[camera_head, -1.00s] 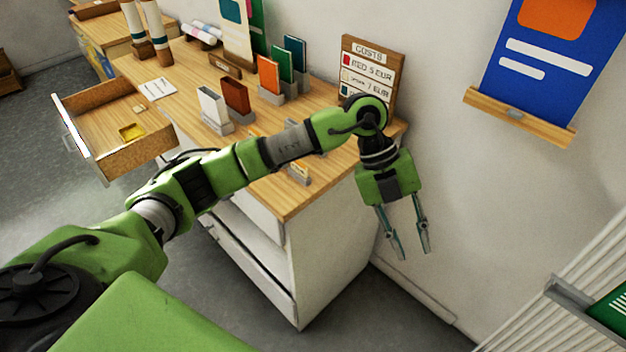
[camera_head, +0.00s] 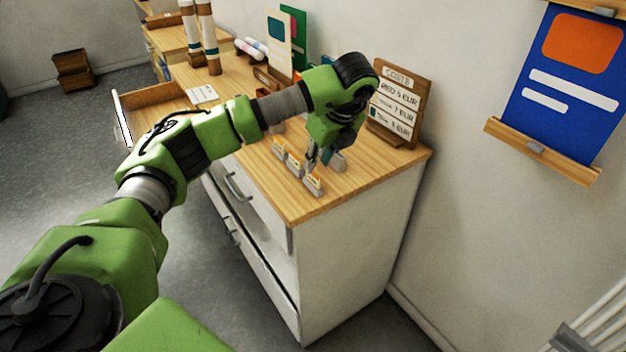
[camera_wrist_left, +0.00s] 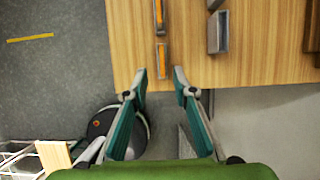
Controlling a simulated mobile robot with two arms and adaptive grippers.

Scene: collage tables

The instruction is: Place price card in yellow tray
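Small price cards, white and orange in grey holders, stand in a row near the front edge of the wooden tabletop; the nearest price card (camera_head: 314,183) is by the corner. My left gripper (camera_head: 318,158) is over the tabletop beside this row, partly hidden by its own wrist. In the left wrist view, the left gripper (camera_wrist_left: 160,78) is open and empty. A price card (camera_wrist_left: 161,61) lies just ahead, in line with the gap between its fingertips, and another price card (camera_wrist_left: 158,15) is farther on. The yellow tray is not visible now. My right gripper is out of view.
A wooden costs board (camera_head: 399,104) stands at the tabletop's back right. A grey holder (camera_wrist_left: 218,32) is right of the cards. White paper (camera_head: 203,94) lies at the back left.

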